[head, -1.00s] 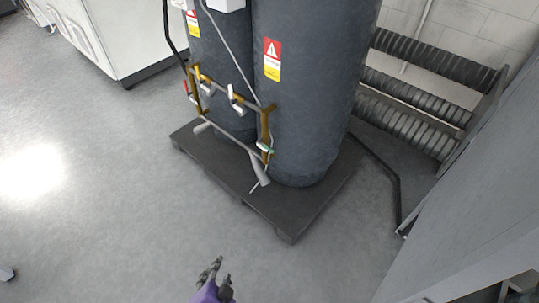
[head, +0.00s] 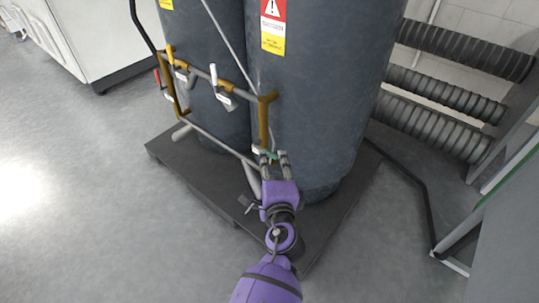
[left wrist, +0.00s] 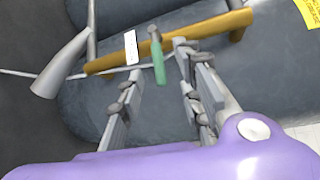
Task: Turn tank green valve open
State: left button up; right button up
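The green valve handle (head: 271,155) is at the lower right of the brass and grey pipework, in front of the right dark tank (head: 308,95). In the left wrist view the green handle (left wrist: 159,65) hangs from a grey stem on the brass pipe (left wrist: 185,46). My left gripper (head: 270,160) is at the valve; its fingers partly cover it in the head view. In the left wrist view my left gripper (left wrist: 157,72) is open, with the handle's end in line with the gap between its fingertips. I cannot tell whether they touch it. My right gripper is out of view.
Grey-handled valves (head: 225,95) and a red handle (head: 157,77) sit further left on the pipework. The tanks stand on a dark pallet (head: 185,168). Ribbed cylinders (head: 440,85) lie racked at right. The floor at left (head: 90,190) is clear.

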aim_at(269, 152)
pick_arm(q)
jog(key=b+x, duration=0.1)
jog(key=x, duration=0.4)
jog(key=shift+w+a, duration=0.1)
jog(key=shift+w, duration=0.1)
grip_shut()
